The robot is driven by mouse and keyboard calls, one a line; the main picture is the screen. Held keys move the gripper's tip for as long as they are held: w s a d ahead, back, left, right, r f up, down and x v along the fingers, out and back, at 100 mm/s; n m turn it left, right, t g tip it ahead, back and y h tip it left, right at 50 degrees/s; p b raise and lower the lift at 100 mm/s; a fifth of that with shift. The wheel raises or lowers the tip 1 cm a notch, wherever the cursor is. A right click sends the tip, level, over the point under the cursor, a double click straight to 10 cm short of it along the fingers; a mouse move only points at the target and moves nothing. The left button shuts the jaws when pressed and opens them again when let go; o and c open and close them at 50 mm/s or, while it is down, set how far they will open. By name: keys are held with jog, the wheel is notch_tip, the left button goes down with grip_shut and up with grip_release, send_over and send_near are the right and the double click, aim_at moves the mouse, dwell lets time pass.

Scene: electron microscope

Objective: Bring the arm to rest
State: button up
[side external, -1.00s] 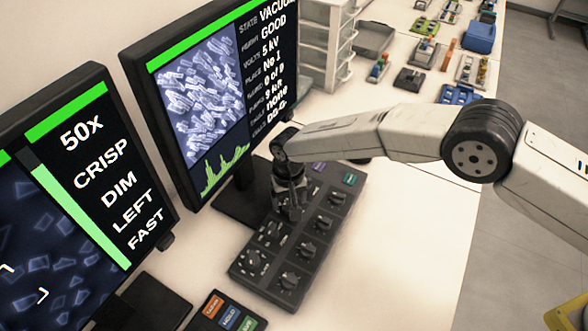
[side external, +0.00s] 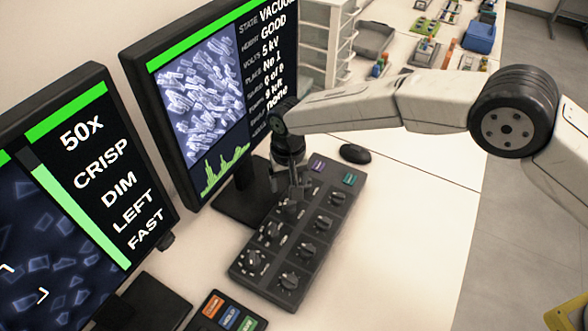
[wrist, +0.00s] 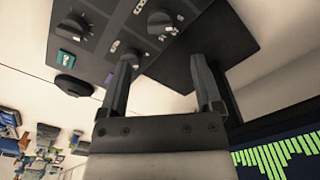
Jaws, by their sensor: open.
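My gripper (side external: 297,190) points down over the far left part of the knob panel (side external: 262,289), close in front of the monitor stand. In the wrist view my gripper (wrist: 163,82) shows two fingers spread apart with nothing between them. The panel also shows in the wrist view (wrist: 100,45), with several dark knobs beyond the fingertips. Whether the fingertips touch the panel cannot be told from the side.
The data monitor (side external: 160,120) stands right behind my gripper. A second monitor (side external: 85,185) is at left. A mouse (side external: 355,154) and a button pad (side external: 229,314) lie on the desk. The desk right of the panel (side external: 410,240) is clear.

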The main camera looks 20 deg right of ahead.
jog(key=s+d+r, duration=0.1)
jog(key=d+r, duration=0.2)
jog(key=d, duration=0.4)
jog(key=s+d+r+t, duration=0.1)
jog(key=d+r, duration=0.3)
jog(key=d, duration=0.3)
jog(key=s+d+r, duration=0.1)
jog(key=d+r, duration=0.2)
jog(key=d, duration=0.4)
jog(key=s+d+r+t, duration=0.1)
jog(key=s+d+r, duration=0.1)
jog(key=s+d, duration=1.2)
jog(key=s, duration=0.3)
jog(key=shift+s+d+t, duration=0.3)
jog(key=shift+w+r, duration=0.1)
